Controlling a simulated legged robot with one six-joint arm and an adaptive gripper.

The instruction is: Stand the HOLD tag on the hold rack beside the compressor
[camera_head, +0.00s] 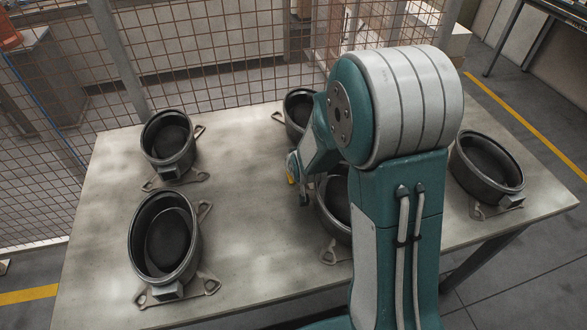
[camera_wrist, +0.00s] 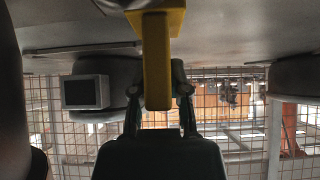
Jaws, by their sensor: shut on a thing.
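My gripper (camera_wrist: 158,95) is shut on a yellow piece (camera_wrist: 156,65), which I take to be the HOLD tag. In the wrist view it is an upright bar with a wider yellow crosspiece at the top of the picture. No lettering shows. In the head view the yellow tag (camera_head: 291,169) is a small patch at the end of my arm, over the middle of the table between compressors. My fingers are mostly hidden there. A dark compressor (camera_head: 334,205) stands partly behind my arm. I cannot make out the hold rack in either view.
The grey table (camera_head: 240,245) bears several round dark compressors, such as the front left one (camera_head: 165,245), back left one (camera_head: 168,142) and right one (camera_head: 487,167). Bare tabletop lies left of my gripper. A wire mesh fence (camera_head: 215,55) runs behind the table.

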